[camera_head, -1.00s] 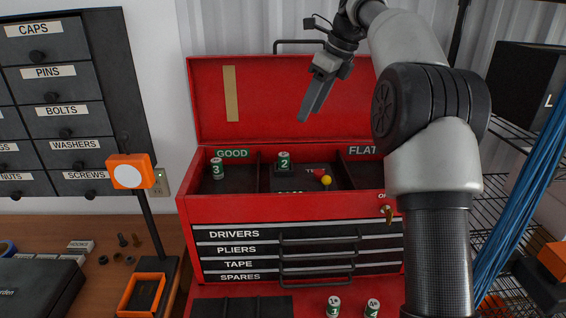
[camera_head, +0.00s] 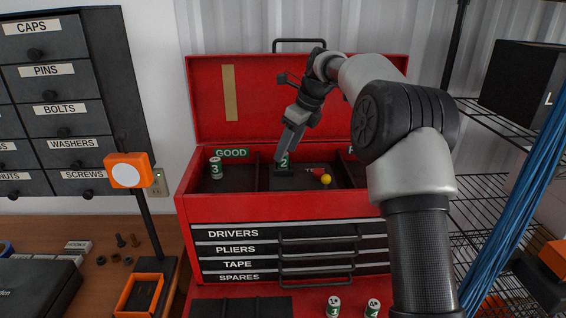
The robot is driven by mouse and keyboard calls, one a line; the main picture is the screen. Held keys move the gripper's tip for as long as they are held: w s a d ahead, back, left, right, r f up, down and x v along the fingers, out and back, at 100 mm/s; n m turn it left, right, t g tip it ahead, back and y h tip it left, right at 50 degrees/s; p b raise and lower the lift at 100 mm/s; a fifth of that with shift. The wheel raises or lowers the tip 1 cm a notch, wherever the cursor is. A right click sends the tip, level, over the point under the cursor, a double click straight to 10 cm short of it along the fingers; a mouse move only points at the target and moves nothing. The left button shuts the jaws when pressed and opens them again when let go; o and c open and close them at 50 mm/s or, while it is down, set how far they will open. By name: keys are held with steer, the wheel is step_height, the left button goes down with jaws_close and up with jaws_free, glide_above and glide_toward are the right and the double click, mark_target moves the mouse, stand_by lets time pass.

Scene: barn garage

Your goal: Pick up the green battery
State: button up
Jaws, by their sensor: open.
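A green battery marked 2 (camera_head: 284,163) stands in the middle compartment of the red toolbox's open top, on a dark tester-like block (camera_head: 283,170). My gripper (camera_head: 282,158) is open and right at the top of this battery, hiding part of it. I cannot tell whether the fingers are around it or just above it. Another green battery marked 3 (camera_head: 216,168) stands in the left compartment labelled GOOD. Two more green batteries, one at left (camera_head: 333,306) and one at right (camera_head: 373,308), stand in front of the drawers.
The red toolbox (camera_head: 290,207) has compartment dividers and a raised lid behind my gripper. A red and a yellow button (camera_head: 326,179) sit right of the block. An orange-headed lamp or stand (camera_head: 128,170) rises at left. Wire shelving (camera_head: 475,190) is at right.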

steer(key=shift+x, duration=1.05)
jaws_close()
